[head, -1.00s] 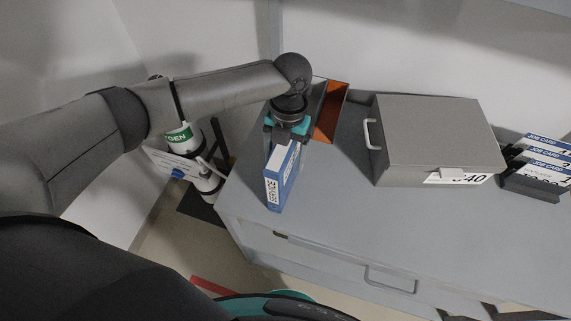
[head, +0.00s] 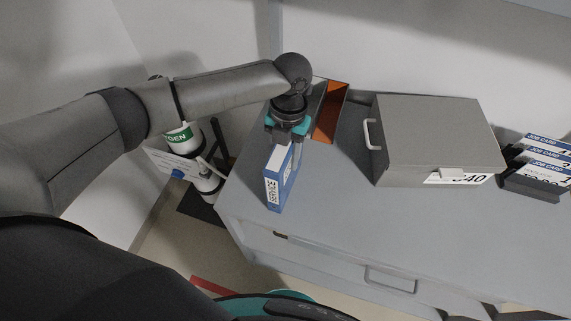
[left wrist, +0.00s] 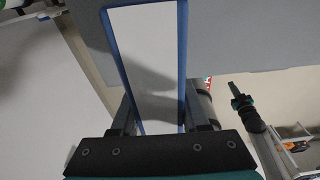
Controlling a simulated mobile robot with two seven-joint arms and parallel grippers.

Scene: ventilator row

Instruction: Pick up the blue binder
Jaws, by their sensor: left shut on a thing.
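The blue binder (head: 282,186) stands upright near the left front corner of the grey cabinet top, its white spine label reading "SERVICE". My left gripper (head: 287,143) is above it, pointing down, with its fingers on either side of the binder's upper part. In the left wrist view the binder (left wrist: 150,60) shows as a white face with blue edges between the two fingers, and the gripper (left wrist: 160,118) is shut on it. I cannot tell whether its bottom touches the cabinet. In the left wrist view my right gripper (left wrist: 236,92) is small and far off; its jaw state is unclear.
A grey metal case (head: 440,135) with a handle lies right of the binder on the cabinet top (head: 330,215). An orange-lined open holder (head: 331,110) stands behind the gripper. Job card racks (head: 540,165) are at far right. A gas cylinder (head: 180,137) stands left of the cabinet.

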